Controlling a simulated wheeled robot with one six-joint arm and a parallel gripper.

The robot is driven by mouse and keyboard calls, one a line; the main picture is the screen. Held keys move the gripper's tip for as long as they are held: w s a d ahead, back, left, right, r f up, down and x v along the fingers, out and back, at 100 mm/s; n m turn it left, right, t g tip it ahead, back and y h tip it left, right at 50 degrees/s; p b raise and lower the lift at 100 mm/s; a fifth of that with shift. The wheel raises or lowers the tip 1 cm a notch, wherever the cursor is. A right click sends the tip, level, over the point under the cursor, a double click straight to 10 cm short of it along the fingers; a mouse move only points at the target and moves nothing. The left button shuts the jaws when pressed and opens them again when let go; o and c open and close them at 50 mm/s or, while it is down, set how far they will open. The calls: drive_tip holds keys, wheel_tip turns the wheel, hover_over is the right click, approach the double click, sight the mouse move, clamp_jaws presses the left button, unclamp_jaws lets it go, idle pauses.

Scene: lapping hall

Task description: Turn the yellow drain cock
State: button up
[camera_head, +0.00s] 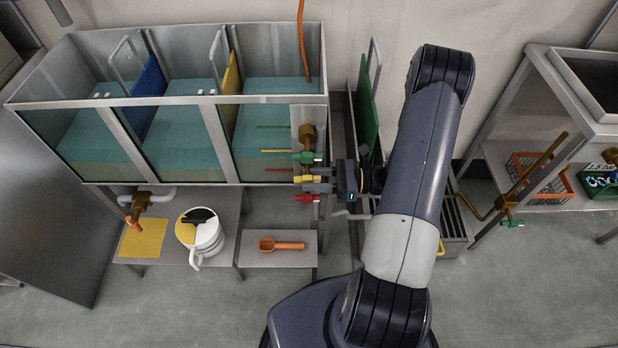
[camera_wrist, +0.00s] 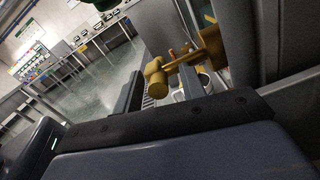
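The yellow drain cock (camera_head: 305,179) sits in a vertical stack at the right end of the tank front, between a green cock (camera_head: 307,157) above and a red cock (camera_head: 307,198) below. My gripper (camera_head: 319,179) reaches it from the right, its two fingers apart at the cock's right end. I cannot tell whether they touch it. In the wrist view my gripper (camera_wrist: 160,88) shows two dark fingers apart, with a golden-yellow fitting (camera_wrist: 158,78) showing between and beyond them. The palm hides the lower part of that view.
The steel tank (camera_head: 165,100) has three bays of teal liquid. Green, yellow and red marks line its right pane. Below stand a white pail (camera_head: 207,240), an orange scoop (camera_head: 283,245) and a yellow mat (camera_head: 142,240). A green panel (camera_head: 369,108) stands close right of the cocks.

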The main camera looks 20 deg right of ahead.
drive_tip(key=shift+w+a, duration=0.2)
drive_tip(key=shift+a, duration=0.45)
drive_tip(key=shift+c, duration=0.5)
clamp_jaws()
